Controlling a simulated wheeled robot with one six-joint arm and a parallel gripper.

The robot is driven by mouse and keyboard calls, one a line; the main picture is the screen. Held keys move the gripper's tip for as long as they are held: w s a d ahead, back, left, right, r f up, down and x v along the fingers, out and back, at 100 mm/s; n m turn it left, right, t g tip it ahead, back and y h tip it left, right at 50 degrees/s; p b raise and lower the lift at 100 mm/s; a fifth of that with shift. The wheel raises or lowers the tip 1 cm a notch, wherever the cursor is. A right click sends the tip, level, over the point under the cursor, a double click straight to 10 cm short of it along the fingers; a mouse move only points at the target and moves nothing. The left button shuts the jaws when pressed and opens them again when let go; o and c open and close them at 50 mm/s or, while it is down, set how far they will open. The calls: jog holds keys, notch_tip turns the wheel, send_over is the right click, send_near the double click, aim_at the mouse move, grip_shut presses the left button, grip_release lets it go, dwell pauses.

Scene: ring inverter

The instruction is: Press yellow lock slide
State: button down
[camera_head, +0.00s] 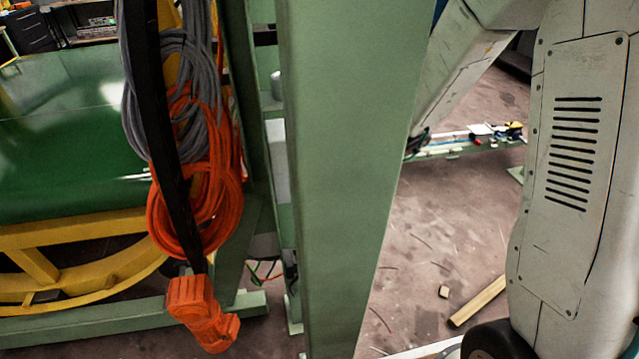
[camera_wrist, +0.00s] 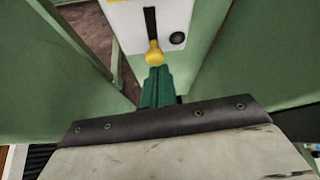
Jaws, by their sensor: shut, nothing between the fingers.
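In the wrist view, the yellow lock slide (camera_wrist: 154,54) is a small rounded knob at the lower end of a dark vertical slot (camera_wrist: 150,21). The slot is in a white box (camera_wrist: 127,24) on a green post. My gripper (camera_wrist: 156,74) has green fingers that are shut and empty. Their tips are right below the yellow knob in the picture. I cannot tell whether they touch it. The head view shows neither the yellow slide nor my gripper; a green post (camera_head: 345,150) fills its middle.
A round black fitting (camera_wrist: 177,37) sits beside the slot. In the head view, grey and orange cables (camera_head: 195,205) hang left of the post, with an orange plug (camera_head: 202,312) below. A yellow curved frame (camera_head: 75,265) stands at left. A wooden bar (camera_head: 478,302) lies on the floor.

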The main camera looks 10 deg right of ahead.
jog(key=shift+r, duration=0.1)
notch_tip(320, 180, up, 3)
jog(key=shift+r, duration=0.2)
jog(key=shift+f, duration=0.1)
dwell(0.3)
jog(key=d+r, duration=0.1)
jog(key=d, duration=0.8)
jog(key=shift+d+r, duration=0.2)
jog(key=shift+w, duration=0.1)
